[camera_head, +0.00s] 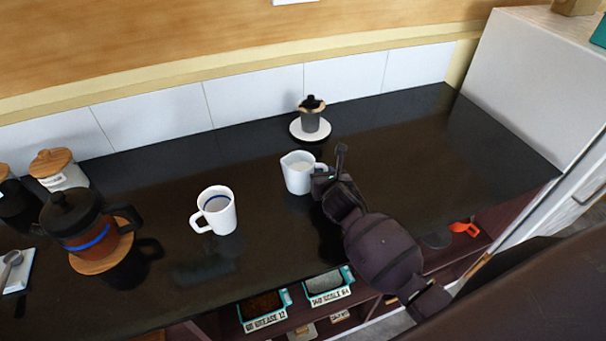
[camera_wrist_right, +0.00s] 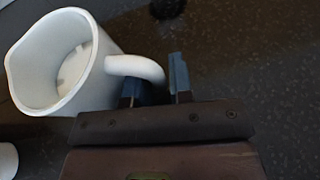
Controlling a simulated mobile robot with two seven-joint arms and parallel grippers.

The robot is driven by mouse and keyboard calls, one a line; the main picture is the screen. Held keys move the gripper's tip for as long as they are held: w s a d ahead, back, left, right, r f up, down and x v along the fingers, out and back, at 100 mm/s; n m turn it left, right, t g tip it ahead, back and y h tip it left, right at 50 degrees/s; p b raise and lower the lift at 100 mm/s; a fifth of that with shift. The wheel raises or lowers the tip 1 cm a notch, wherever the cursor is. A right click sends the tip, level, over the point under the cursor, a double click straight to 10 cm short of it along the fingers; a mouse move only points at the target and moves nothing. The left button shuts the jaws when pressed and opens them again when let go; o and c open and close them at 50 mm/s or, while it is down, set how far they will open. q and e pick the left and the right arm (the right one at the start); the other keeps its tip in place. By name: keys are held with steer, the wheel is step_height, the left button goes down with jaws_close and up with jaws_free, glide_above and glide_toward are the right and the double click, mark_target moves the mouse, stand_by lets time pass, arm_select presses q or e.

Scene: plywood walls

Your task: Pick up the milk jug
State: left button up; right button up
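The milk jug (camera_head: 297,176) is a white jug with a spout on its left and a handle on its right, in the middle of the dark counter. In the right wrist view the milk jug (camera_wrist_right: 62,65) fills the upper left, and its inside shows. My right gripper (camera_head: 322,177) is at the handle. In the wrist view one finger of the right gripper (camera_wrist_right: 155,88) is partly hidden under the handle, the other is just outside it. The jug looks upright. My left gripper is out of view.
A white mug (camera_head: 214,212) stands left of the jug. A small dark pot (camera_head: 310,118) on a white saucer (camera_head: 296,134) stands behind. A dark teapot (camera_head: 77,222) is at the left. The counter (camera_head: 430,145) is clear right of the jug.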

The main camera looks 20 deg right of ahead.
jaws_close()
steer(key=shift+r, duration=0.2)
step_height(320, 180, up, 20)
steer(key=shift+f, duration=0.2)
stand_by(1.5)
